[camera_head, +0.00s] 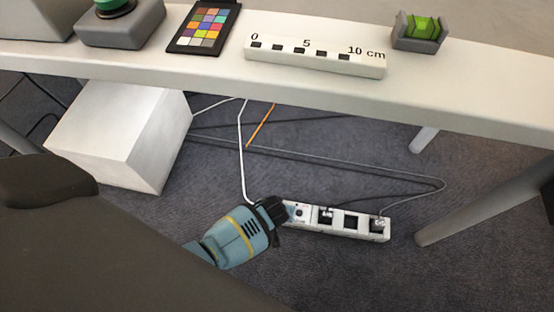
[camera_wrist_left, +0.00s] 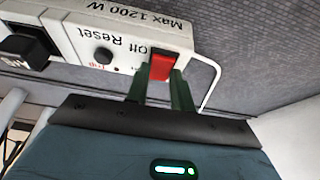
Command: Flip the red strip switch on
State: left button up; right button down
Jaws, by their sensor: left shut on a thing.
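The white power strip (camera_head: 340,221) lies on the carpet under the desk. In the left wrist view the strip (camera_wrist_left: 120,30) shows upside-down printing, with "Max 1200 W" and "Reset" readable. Its red switch (camera_wrist_left: 162,66) is at the end nearest my gripper, beside a round black reset button (camera_wrist_left: 103,56). My left gripper (camera_head: 282,211) is at the strip's left end. In the wrist view the green fingers of my left gripper (camera_wrist_left: 160,82) are closed about the red switch and partly hide it. Which way the switch is tipped I cannot tell. My right gripper is not in view.
The desk (camera_head: 450,97) overhangs the strip from behind. A white box (camera_head: 120,135) stands on the floor to the left. Cables (camera_head: 330,163) run across the carpet behind the strip. A desk leg (camera_head: 470,215) stands to the right. A black plug (camera_wrist_left: 30,45) sits in the strip.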

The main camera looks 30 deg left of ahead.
pick_arm(q)
jog(key=shift+w+g, duration=0.2)
jog(key=shift+g, duration=0.6)
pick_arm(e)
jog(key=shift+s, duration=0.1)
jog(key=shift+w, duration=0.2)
pick_arm(q)
jog(key=o, duration=1)
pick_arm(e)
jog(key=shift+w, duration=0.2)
pick_arm(q)
jog(key=shift+r, duration=0.15)
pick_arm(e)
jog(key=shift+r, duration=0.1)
pick_arm(q)
jog(key=p+v, duration=0.5)
jog(key=v, duration=0.1)
jog(key=shift+a+r, duration=0.1)
jog(key=shift+s+r+p, duration=0.3)
jog(key=shift+r+p, duration=0.15)
jog(key=shift+r, duration=0.25)
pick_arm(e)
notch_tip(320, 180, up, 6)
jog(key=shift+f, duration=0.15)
